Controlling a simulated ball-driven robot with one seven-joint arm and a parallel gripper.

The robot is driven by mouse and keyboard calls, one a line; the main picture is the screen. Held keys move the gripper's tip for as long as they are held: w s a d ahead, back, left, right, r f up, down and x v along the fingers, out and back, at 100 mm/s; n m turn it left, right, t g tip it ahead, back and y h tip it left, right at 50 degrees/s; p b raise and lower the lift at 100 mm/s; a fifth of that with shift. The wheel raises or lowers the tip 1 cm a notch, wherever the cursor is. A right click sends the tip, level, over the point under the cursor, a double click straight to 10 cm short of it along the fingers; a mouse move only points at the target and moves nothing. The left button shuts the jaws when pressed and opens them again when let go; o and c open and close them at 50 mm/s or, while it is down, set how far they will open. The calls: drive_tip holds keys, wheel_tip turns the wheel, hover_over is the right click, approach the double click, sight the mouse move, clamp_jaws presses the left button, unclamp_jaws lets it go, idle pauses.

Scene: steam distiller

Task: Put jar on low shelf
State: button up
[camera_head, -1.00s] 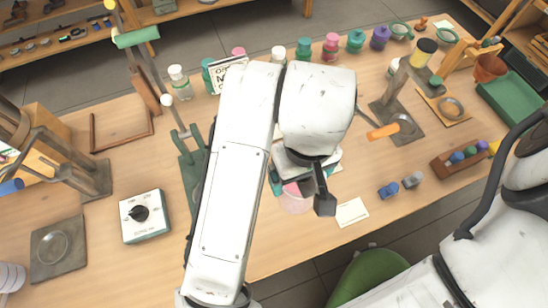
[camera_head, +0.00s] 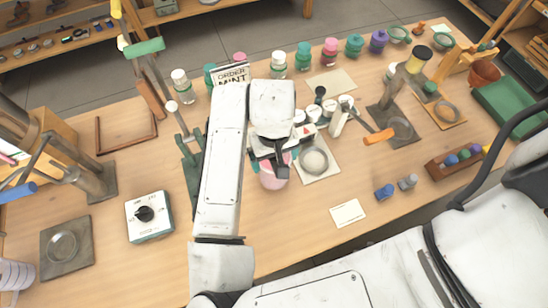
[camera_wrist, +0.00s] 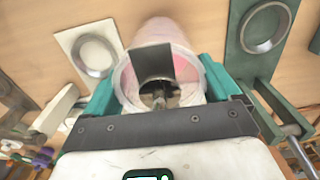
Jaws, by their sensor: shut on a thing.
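A pink jar (camera_head: 271,180) is below my gripper (camera_head: 272,163) near the middle of the bench, left of a pale plate with a grey ring (camera_head: 314,160). In the wrist view the jar (camera_wrist: 163,30) sits between the teal fingers of my gripper (camera_wrist: 160,78), which are shut on it. Its clear round rim faces the camera. My arm hides part of it in the head view, and I cannot tell how high it is above the bench. Shelving (camera_head: 60,42) stands at the back left; I cannot tell which board is the low shelf.
A dial box (camera_head: 149,216) is at left. Stands with levers (camera_head: 398,124) and a peg block (camera_head: 459,160) are at right. The front middle is fairly clear.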

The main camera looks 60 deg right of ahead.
drive_tip(key=shift+f, duration=0.9)
drive_tip(key=shift+f, duration=0.15)
drive_tip(key=o, duration=1.7)
